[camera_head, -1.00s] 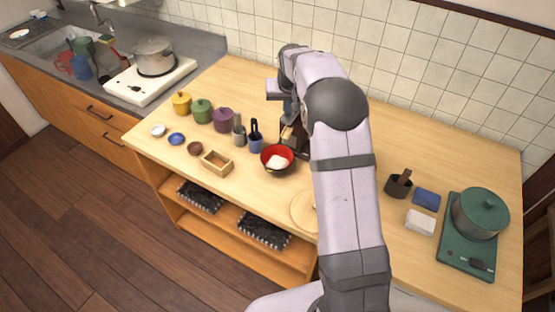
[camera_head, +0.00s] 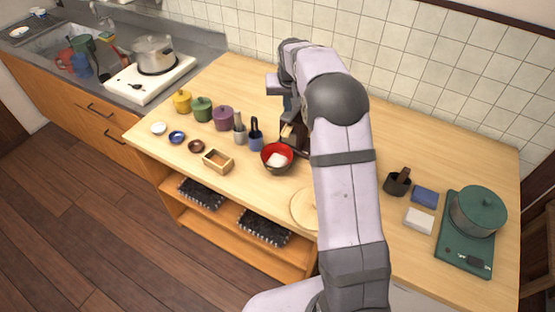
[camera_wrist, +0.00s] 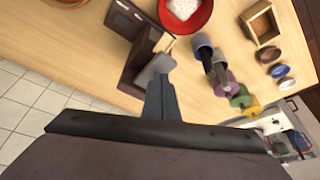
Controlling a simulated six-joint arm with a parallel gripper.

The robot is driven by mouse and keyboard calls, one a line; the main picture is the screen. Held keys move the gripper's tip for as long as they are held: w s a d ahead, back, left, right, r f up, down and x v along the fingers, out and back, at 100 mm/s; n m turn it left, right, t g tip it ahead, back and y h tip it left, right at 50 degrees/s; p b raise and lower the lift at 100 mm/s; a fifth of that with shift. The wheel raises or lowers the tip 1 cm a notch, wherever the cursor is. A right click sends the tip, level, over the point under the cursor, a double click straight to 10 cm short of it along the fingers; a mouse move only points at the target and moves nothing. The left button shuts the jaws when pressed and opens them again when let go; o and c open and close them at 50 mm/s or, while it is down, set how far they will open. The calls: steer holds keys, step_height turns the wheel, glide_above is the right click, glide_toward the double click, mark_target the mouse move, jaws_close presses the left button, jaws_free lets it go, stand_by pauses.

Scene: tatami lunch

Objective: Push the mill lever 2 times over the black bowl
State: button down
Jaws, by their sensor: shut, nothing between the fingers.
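The black bowl (camera_head: 269,168), red inside, holds a white mound (camera_head: 277,160) and stands on the counter just left of my arm. Its red inside also shows at the top of the wrist view (camera_wrist: 205,18). The brown mill (camera_head: 291,133) stands right behind the bowl, mostly hidden by my arm in the head view. In the wrist view the mill (camera_wrist: 142,48) has a pale grey piece, perhaps its lever (camera_wrist: 155,68), close to my fingertips. My gripper (camera_wrist: 158,84) is shut and empty beside that piece. I cannot tell whether they touch.
Two utensil cups (camera_head: 256,142) stand left of the bowl, with a wooden box (camera_head: 217,161) and several lidded pots (camera_head: 223,118) beyond. A round wooden board (camera_head: 303,208) lies in front. A green pot (camera_head: 478,211) stands at the right. The counter's back is clear.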

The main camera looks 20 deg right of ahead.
steer(key=shift+r+p, duration=1.9)
steer(key=shift+r, duration=0.6)
steer(key=shift+w+n, duration=0.15)
steer(key=shift+n, duration=0.15)
steer(key=s+a+f+n+g, duration=0.1)
steer(key=s+a+f+g, duration=0.25)
steer(key=s+f, duration=1)
steer(key=s+a+r+b, duration=0.1)
steer(key=s+a+r, duration=0.1)
steer(key=s, duration=1)
steer(key=s+a+r+n+y+b, duration=0.1)
steer(key=s+a+r+b, duration=0.1)
steer(key=s, duration=1.1)
steer(key=shift+s+a+r+g+b, duration=0.25)
steer(key=shift+a+r+g, duration=0.2)
steer(key=shift+a, duration=0.25)
